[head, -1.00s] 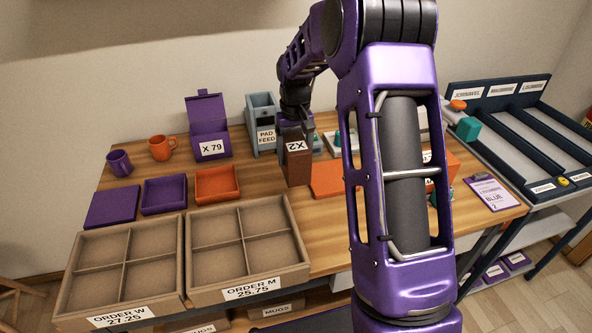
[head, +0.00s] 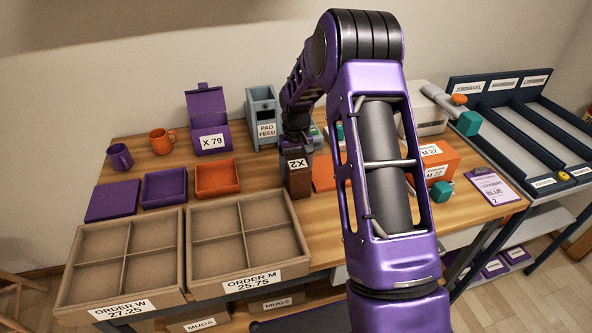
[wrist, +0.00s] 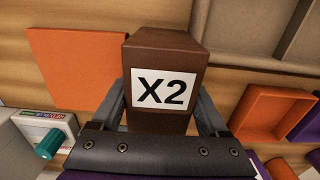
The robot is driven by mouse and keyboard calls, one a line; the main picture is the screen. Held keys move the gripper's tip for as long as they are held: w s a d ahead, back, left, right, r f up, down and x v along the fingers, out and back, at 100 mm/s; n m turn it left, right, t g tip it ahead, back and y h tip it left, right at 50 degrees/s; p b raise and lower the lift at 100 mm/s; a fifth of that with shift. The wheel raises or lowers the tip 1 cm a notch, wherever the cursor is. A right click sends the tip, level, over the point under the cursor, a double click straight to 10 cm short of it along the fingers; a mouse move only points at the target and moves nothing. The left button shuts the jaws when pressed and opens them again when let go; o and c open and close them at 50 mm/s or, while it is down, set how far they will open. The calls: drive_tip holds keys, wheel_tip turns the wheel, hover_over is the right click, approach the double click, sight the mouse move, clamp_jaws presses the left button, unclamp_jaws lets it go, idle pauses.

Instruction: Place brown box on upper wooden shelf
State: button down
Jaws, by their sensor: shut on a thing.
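The brown box (head: 299,180), with a white label "X2", is in my gripper (head: 297,150) over the middle of the wooden table. In the wrist view the brown box (wrist: 164,55) sits between the two fingers of my gripper (wrist: 165,100), which are shut on its sides. The label faces the camera. I cannot tell whether the box touches the table. No upper wooden shelf that I can pick out shows; the wooden table (head: 262,177) and a lower level beneath it are in view.
Cardboard trays (head: 192,250) lie in front, left of the box. An orange tray (head: 217,177) stands to its left and a grey pad feeder (head: 263,108) behind. An orange box (head: 437,157) and a teal-handled press (head: 467,122) are at right. My arm hides part of the table.

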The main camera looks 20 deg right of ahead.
drive_tip(key=shift+f, duration=0.15)
unclamp_jaws()
